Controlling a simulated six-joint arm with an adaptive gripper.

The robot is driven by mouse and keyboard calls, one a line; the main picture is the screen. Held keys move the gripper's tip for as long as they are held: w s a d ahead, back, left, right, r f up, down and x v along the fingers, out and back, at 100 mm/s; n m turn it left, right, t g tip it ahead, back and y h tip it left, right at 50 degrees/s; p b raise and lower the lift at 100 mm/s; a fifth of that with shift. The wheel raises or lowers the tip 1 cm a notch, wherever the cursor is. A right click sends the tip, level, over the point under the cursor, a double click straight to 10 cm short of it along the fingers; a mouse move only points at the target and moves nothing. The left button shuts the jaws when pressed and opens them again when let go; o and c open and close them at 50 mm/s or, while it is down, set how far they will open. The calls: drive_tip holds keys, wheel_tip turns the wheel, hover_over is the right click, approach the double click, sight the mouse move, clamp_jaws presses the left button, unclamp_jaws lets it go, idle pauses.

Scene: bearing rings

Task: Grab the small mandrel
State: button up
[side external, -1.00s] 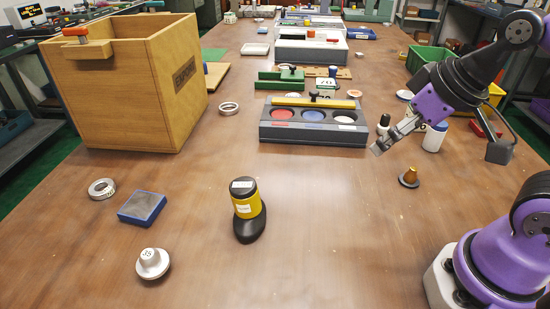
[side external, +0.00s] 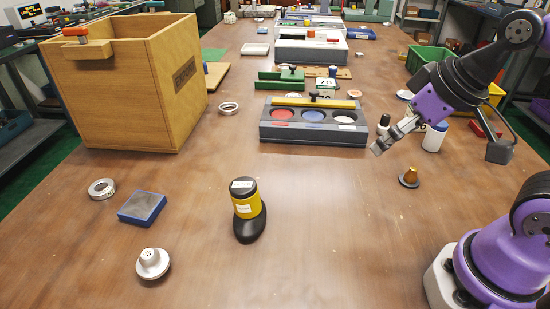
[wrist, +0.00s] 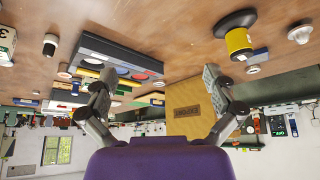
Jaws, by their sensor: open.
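A pale grey flanged piece with a short numbered stub (side external: 152,262) stands on the table at the front left. It also shows in the wrist view (wrist: 300,34) at the upper right. A small brass-coloured cone on a dark round base (side external: 409,178) stands at the right, below and right of my gripper. No label tells me which of these is the small mandrel. My gripper (side external: 377,149) is in the air right of the three-well tray, open and empty. In the wrist view its fingers (wrist: 159,74) are spread wide with nothing between them.
A yellow and black labelled piece (side external: 246,209) stands mid-table. A blue block (side external: 142,207) and metal rings (side external: 102,188) (side external: 228,108) lie to the left. A wooden box (side external: 140,90) stands behind them. The three-well tray (side external: 312,137) is close to my gripper. The front middle is clear.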

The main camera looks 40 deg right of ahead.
drive_tip(key=shift+w, duration=0.1)
drive_tip(key=n+g+y, duration=0.1)
drive_tip(key=n+y, duration=0.3)
drive_tip(key=n, duration=0.5)
hover_over(152, 255)
drive_tip(key=s+d, duration=0.3)
drive_tip(key=d, duration=0.1)
wheel_tip(152, 255, down, 7)
drive_tip(key=x, duration=0.5)
drive_tip(key=shift+s+a+f, duration=0.15)
drive_tip(key=shift+a, duration=0.2)
drive_tip(key=x, duration=0.5)
drive_tip(key=shift+a+f, duration=0.3)
drive_tip(key=shift+f, duration=0.05)
drive_tip(key=c, duration=1.5)
